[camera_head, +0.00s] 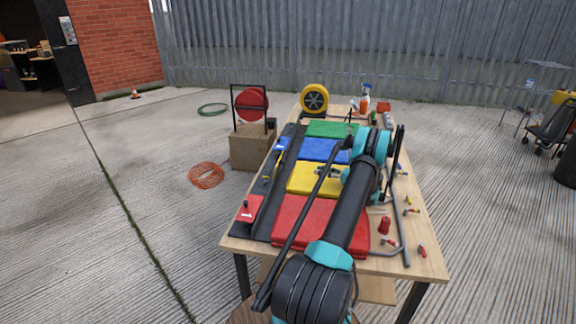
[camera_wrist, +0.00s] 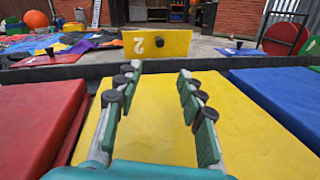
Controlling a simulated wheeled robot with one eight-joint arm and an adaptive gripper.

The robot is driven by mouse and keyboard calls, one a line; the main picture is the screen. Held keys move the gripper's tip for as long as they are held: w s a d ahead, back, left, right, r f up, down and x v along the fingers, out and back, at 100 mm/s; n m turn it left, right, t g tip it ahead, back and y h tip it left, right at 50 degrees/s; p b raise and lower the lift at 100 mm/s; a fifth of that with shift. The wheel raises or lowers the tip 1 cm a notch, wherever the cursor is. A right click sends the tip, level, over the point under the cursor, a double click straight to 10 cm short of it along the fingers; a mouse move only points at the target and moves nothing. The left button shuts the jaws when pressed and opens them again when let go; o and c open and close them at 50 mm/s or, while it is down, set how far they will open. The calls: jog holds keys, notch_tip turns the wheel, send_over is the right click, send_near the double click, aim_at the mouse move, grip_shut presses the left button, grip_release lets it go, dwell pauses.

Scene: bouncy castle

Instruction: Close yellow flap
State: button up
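The yellow flap (camera_wrist: 176,42) stands raised beyond the yellow pad (camera_wrist: 146,120) in the wrist view. It bears a white number and a small dark knob. In the head view the yellow flap (camera_head: 278,170) is a thin sliver left of the yellow pad (camera_head: 306,180). My gripper (camera_wrist: 157,82) is open, its two fingers apart and pointing toward the flap above the yellow pad. Nothing is between the fingers, and they look short of the flap. In the head view my gripper (camera_head: 332,172) is over the right part of the yellow pad, partly hidden by my arm.
Red (camera_head: 300,215), blue (camera_head: 322,149) and green (camera_head: 332,129) pads flank the yellow one on the wooden table (camera_head: 425,255). The red flap (camera_head: 248,214) and blue flap (camera_head: 282,145) lie low along the dark strip. Small tools and a red container (camera_head: 384,226) sit at right.

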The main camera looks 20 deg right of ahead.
jog(key=x, duration=1.7)
jog(key=shift+w+f, duration=0.1)
jog(key=shift+w, duration=0.05)
grip_shut()
